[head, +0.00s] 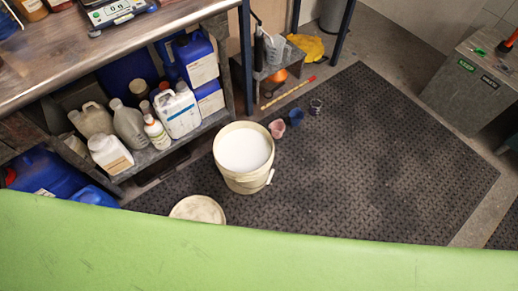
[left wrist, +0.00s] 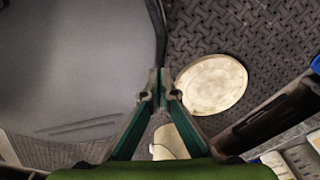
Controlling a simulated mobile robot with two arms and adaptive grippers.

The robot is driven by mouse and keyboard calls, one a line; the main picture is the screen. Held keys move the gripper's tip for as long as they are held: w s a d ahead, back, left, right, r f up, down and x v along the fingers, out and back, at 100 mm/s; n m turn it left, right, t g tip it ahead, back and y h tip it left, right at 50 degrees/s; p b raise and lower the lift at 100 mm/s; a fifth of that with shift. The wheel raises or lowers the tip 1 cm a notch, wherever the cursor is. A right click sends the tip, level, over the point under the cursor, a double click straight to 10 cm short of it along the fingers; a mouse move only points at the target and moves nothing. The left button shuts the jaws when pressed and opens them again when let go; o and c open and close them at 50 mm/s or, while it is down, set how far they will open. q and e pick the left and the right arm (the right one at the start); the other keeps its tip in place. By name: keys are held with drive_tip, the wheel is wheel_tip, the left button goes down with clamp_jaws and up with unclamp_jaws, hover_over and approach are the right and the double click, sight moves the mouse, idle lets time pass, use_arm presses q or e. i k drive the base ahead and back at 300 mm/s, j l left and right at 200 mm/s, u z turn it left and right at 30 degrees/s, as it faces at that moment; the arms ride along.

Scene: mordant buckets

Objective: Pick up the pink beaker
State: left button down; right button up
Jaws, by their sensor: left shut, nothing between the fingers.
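The pink beaker (head: 276,128) stands on the dark rubber mat in the head view, just right of a cream bucket (head: 228,172) filled with something white. A blue beaker (head: 296,117) and a dark purple beaker (head: 315,106) stand in a row beyond it. My left gripper (left wrist: 159,80) shows only in the left wrist view; its fingers are together and empty. The pink beaker does not show in that view. My right gripper is in neither view.
A round cream lid (head: 198,209) lies near the bucket; it also shows in the left wrist view (left wrist: 211,84). A shelf of bottles and jugs (head: 179,110) stands at left under the bench (head: 50,55). The mat (head: 400,165) is clear to the right. A grey box (head: 470,85) stands beyond.

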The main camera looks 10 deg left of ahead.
sight(277, 127)
drive_tip(key=i+l+u, duration=0.15)
drive_tip(key=u, duration=1.15)
drive_tip(key=l+u, duration=0.25)
drive_tip(key=l, duration=0.3)
drive_tip(key=i+l+u, duration=0.1)
drive_tip(key=l+u, duration=0.2)
drive_tip(key=l, duration=0.25)
drive_tip(key=l+u, duration=0.25)
drive_tip(key=l, duration=0.3)
drive_tip(key=k+l+u, duration=0.1)
drive_tip(key=l+u, duration=0.15)
drive_tip(key=l, duration=0.3)
drive_tip(key=k+l+u, duration=0.25)
drive_tip(key=l, duration=0.3)
drive_tip(key=i, duration=0.1)
